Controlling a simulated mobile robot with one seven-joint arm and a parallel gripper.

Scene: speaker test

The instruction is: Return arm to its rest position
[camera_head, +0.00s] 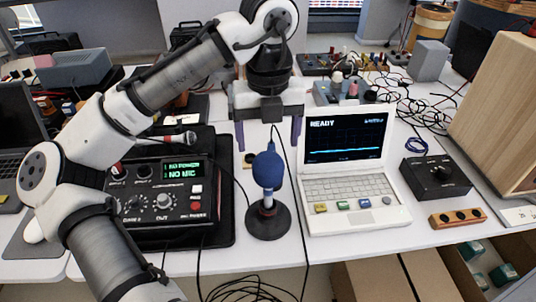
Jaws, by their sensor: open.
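My gripper (268,136) hangs open and pointing down at the upper middle of the head view, with its two dark fingers apart. It is above the table, behind a blue foam-topped microphone (268,171) that stands upright on a round black base. Nothing shows between the fingers except a cable and table surface behind them. My arm reaches in from the lower left, bends at the left, and crosses over the table to the top middle.
A black audio box (160,200) with a green display lies below my arm. A white laptop (346,170) reading "READY" stands right of the microphone. A black knob box (435,177), a wooden speaker cabinet (500,110) and tangled cables fill the right. Cardboard boxes (385,280) lie below the table edge.

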